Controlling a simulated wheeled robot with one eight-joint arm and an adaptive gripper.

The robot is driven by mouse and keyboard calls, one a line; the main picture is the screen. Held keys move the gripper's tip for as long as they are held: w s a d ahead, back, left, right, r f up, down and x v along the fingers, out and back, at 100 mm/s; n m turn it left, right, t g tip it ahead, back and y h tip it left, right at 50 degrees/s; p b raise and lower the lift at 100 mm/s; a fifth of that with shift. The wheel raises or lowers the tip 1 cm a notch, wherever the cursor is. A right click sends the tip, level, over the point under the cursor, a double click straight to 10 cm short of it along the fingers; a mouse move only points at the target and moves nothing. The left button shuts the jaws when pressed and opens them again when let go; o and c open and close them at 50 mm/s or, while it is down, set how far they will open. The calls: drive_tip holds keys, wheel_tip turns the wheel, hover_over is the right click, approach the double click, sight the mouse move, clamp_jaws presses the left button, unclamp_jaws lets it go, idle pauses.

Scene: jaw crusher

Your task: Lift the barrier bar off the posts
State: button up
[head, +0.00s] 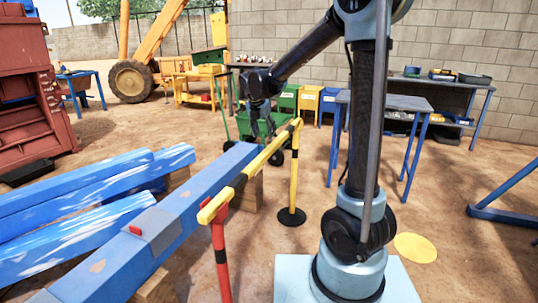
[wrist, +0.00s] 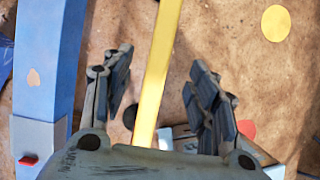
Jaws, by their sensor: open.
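The yellow barrier bar (head: 262,157) lies across two posts beside the blue beam. The near post (head: 221,262) is red and the far post (head: 293,190) is yellow on a dark round base. My gripper (head: 263,128) is open, pointing down near the far half of the bar. In the wrist view the bar (wrist: 157,72) runs lengthwise between the two spread fingers of my gripper (wrist: 162,68). I see no contact; how far the fingertips are above the bar is unclear. The bar's lower end in that view is hidden behind my gripper's body.
A long blue beam (head: 186,208) on wooden blocks runs close along the bar's left side. More blue beams (head: 75,225) lie further left. A green cart (head: 255,127) stands behind the bar's far end. A blue-legged table (head: 385,102) stands right. Open dirt floor lies between.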

sight(269, 148)
drive_tip(key=x, duration=0.6)
drive_tip(key=shift+w+d+f, duration=0.1)
drive_tip(key=shift+w+f, duration=0.1)
drive_tip(key=shift+f, duration=0.15)
drive_tip(key=shift+w+x, duration=0.2)
drive_tip(key=shift+x, duration=2.35)
drive_tip(key=shift+d+r, duration=0.2)
clamp_jaws()
